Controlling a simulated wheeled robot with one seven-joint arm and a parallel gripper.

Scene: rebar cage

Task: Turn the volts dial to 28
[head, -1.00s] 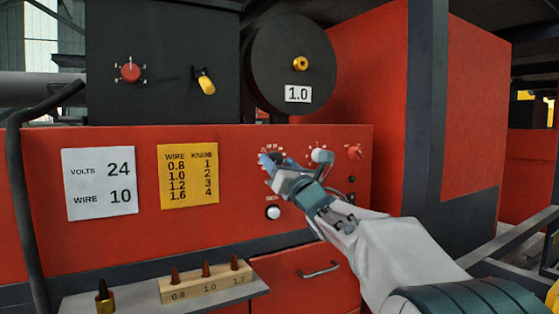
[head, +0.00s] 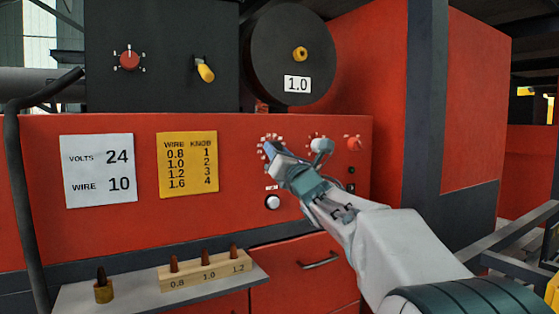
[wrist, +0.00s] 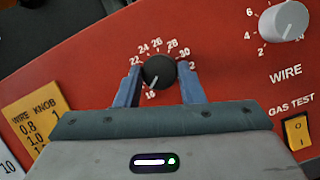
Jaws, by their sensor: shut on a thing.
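The volts dial (wrist: 160,71) is a dark round knob in the wrist view, ringed by white numbers, of which 22, 24, 26, 28 and 30 are readable. A short white mark on it points to the lower left, near a number that looks like 16. My gripper (wrist: 159,78) has one blue finger on each side of the dial and is shut on it. In the head view my gripper (head: 268,152) reaches the red panel and covers most of the dial.
Beside the dial on the red panel (wrist: 95,50) are a white wire knob (wrist: 284,22) and a yellow gas test switch (wrist: 297,131). A white card (head: 98,171) reads volts 24, wire 10. A shelf with nozzles (head: 205,268) stands below.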

